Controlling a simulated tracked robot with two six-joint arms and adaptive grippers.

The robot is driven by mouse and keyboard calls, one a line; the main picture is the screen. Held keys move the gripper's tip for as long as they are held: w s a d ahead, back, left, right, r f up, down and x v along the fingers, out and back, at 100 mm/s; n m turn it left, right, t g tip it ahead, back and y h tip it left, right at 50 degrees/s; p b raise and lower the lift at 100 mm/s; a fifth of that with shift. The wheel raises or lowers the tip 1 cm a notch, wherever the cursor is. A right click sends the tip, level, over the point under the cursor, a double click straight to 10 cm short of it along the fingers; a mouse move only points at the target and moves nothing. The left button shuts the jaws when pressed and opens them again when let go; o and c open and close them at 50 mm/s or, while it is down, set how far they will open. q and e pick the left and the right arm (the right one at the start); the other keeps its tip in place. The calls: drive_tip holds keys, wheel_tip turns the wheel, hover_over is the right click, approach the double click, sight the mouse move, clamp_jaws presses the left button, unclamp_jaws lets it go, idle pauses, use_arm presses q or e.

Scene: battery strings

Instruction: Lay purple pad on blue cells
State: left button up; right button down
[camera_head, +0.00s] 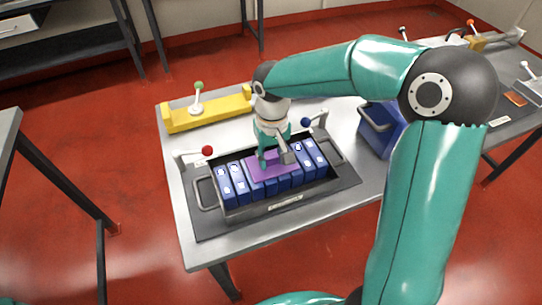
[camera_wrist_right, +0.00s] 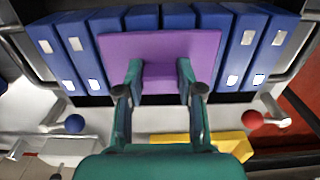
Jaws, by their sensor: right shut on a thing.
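The purple pad (camera_head: 266,168) lies over the tops of the middle blue cells (camera_head: 227,184), which stand in a row in a black tray (camera_head: 234,213). In the right wrist view the pad (camera_wrist_right: 207,47) covers part of the middle cells, and cells (camera_wrist_right: 246,45) at both ends stay uncovered. My right gripper (camera_head: 273,158) points down at the pad and is shut on its raised middle grip; the fingers (camera_wrist_right: 160,82) show on both sides of that grip. Whether the pad touches the cells or hovers just above is hard to tell. My left gripper is not in view.
A lever with a red knob (camera_head: 207,150) and one with a blue knob (camera_head: 305,122) flank the tray. A yellow bar (camera_head: 206,113) lies behind it. A blue bin (camera_head: 380,131) stands to the right. The table (camera_head: 215,247) has bare room in front.

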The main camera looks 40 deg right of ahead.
sight(272, 157)
drive_tip(key=c, duration=0.7)
unclamp_jaws()
drive_tip(key=shift+r, duration=0.2)
wheel_tip(272, 157, up, 12)
drive_tip(key=shift+f+p, duration=0.1)
drive_tip(key=shift+p, duration=0.45)
